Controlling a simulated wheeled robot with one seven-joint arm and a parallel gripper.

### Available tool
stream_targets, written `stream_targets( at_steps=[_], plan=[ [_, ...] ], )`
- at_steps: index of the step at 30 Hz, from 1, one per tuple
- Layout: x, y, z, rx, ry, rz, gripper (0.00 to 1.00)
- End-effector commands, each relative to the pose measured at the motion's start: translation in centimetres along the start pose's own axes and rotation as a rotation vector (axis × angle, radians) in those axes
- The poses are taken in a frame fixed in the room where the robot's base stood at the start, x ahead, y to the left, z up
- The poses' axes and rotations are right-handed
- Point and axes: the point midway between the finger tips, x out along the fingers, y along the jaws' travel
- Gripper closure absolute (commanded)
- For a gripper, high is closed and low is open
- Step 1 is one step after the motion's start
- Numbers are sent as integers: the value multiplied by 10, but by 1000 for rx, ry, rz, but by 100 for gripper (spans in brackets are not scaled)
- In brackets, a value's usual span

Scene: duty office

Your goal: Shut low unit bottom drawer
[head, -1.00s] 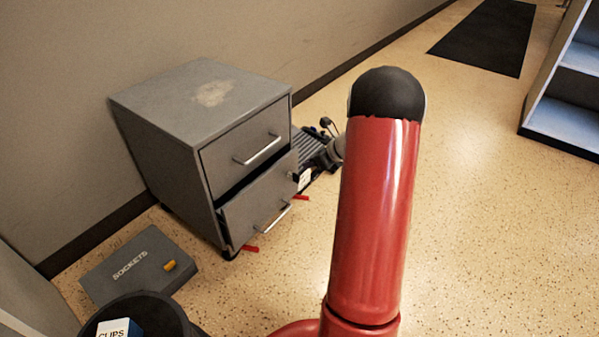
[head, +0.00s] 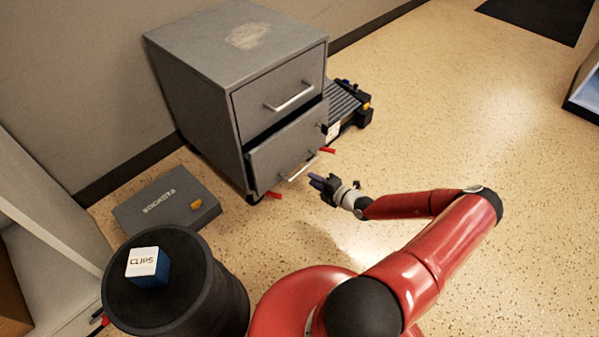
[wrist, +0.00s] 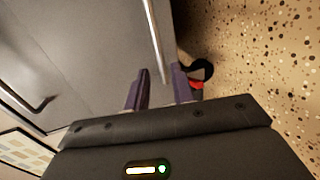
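The low unit (head: 205,100) is a grey two-drawer cabinet against the wall. Its bottom drawer (head: 285,142) stands partly out, with a dark gap above its front. The top drawer (head: 275,95) looks shut. The bottom drawer's bar handle (head: 302,168) faces my gripper (head: 317,182), which is low and just in front of it. In the wrist view, my two purple fingers (wrist: 160,80) are apart, and the handle (wrist: 155,40) runs up to the space between their tips. Contact between fingers and handle cannot be told. The drawer's inside is hidden.
Red pieces (head: 327,150) show by the drawer's lower edge. A grey sockets case (head: 168,205) lies left of the unit. A dark round bin or stool (head: 180,300) bears a clips box (head: 148,267). A black ridged device (head: 348,105) sits right of the unit.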

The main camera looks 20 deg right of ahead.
Motion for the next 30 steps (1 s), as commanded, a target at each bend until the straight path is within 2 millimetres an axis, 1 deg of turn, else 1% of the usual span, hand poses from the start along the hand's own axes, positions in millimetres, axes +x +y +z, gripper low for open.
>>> stream_targets(
  at_steps=[5, 12, 15, 21, 27, 28, 30],
  plan=[
    [16, 0, 0, 13, -4, 7, 75],
    [55, 0, -1, 11, -3, 6, 75],
    [68, 0, -1, 10, -3, 6, 75],
    [78, 0, 0, 9, -3, 5, 75],
    [78, 1, 0, 9, -3, 5, 75],
    [78, 1, 0, 9, -3, 5, 77],
    [78, 1, 0, 9, -3, 5, 86]
  ],
)
